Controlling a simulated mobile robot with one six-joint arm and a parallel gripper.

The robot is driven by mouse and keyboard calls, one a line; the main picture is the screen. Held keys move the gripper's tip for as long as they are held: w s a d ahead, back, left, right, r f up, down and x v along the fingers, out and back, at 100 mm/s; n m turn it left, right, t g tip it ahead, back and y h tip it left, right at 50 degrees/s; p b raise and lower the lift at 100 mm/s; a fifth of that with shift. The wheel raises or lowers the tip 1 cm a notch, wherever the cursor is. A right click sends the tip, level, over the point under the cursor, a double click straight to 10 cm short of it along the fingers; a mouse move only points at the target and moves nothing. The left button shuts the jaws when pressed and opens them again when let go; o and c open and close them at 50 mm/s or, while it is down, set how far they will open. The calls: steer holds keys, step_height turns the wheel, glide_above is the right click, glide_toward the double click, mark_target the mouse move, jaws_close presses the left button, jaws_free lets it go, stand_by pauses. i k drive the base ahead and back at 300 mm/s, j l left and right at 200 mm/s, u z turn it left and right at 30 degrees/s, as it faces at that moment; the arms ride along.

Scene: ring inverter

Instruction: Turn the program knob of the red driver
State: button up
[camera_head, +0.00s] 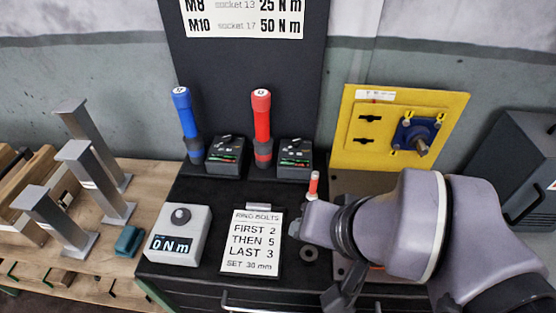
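The red driver (262,122) stands upright at the back of the dark bench, with a round white-marked cap on top. A small dark box (295,158) with a lit green display stands just right of it. I cannot tell from this view which part is the program knob. My arm reaches in from the lower right, in front of and to the right of the driver, apart from it. Dark parts at the arm's end (341,298) show low in the picture; my gripper's fingers cannot be made out clearly.
A blue driver (187,122) and its box (226,154) stand left. A torque readout (180,234) shows 0 N m. A ring bolts card (252,242) lies in front. A small red-and-white piece (314,186) stands beside my arm. A yellow panel (350,140) is behind right.

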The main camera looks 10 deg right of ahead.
mark_target(297, 141)
steer(key=j+z, duration=0.65)
steer(key=z, duration=0.2)
steer(key=i+j, duration=0.05)
